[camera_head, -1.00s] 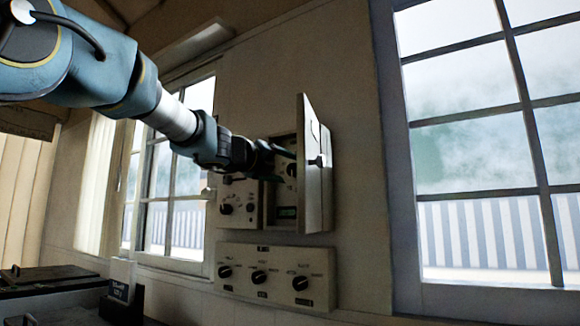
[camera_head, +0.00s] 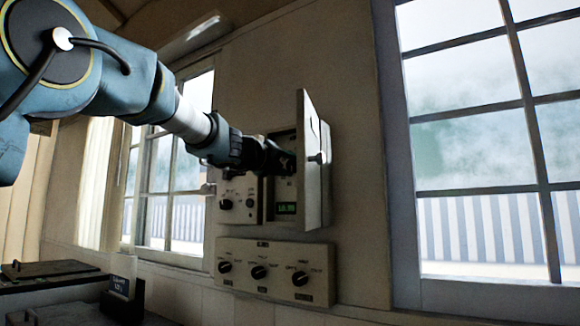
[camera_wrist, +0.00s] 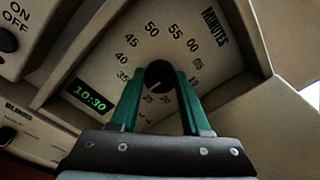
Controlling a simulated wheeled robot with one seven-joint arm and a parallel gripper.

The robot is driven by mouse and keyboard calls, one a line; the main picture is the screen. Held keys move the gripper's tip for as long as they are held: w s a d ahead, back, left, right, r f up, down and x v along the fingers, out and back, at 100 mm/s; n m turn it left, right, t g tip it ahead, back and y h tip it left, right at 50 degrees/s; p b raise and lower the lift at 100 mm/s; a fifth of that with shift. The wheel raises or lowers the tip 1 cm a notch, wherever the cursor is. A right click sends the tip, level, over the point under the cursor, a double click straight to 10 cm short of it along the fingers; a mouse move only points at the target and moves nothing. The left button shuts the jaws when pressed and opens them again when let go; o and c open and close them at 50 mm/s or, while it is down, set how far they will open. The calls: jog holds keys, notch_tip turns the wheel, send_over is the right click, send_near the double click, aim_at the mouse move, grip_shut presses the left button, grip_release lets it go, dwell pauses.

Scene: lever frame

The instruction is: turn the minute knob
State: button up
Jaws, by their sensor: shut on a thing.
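The minute knob (camera_wrist: 158,74) is a round black knob on a light dial plate marked MINUTES, seen in the wrist view. Numbers ring it, several of them hidden behind my fingers. My gripper (camera_wrist: 160,82) has its two green fingers on either side of the knob, shut on it. A green display (camera_wrist: 90,94) left of the dial reads 10:30. In the head view my gripper (camera_head: 284,163) reaches into the open wall box, and the knob is hidden behind it. The display (camera_head: 287,209) shows small below the gripper.
The box's open door (camera_head: 313,165) stands out just right of my gripper. A panel with a knob (camera_head: 226,204) adjoins on the left, and a panel with three knobs (camera_head: 275,250) is below. Windows flank the boxes.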

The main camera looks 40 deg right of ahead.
grip_shut()
jog(key=n+p, duration=0.2)
jog(key=n, duration=0.2)
jog(key=shift+n, duration=0.4)
jog(key=n+p, duration=0.2)
jog(key=n, duration=0.2)
jog(key=shift+n, duration=0.4)
jog(key=n+p, duration=0.1)
jog(key=n, duration=0.3)
jog(key=shift+n+t+p, duration=0.3)
jog(key=shift+p, duration=0.1)
jog(key=shift+n+p, duration=0.75)
jog(key=shift+n, duration=1.35)
jog(key=shift+f, duration=0.1)
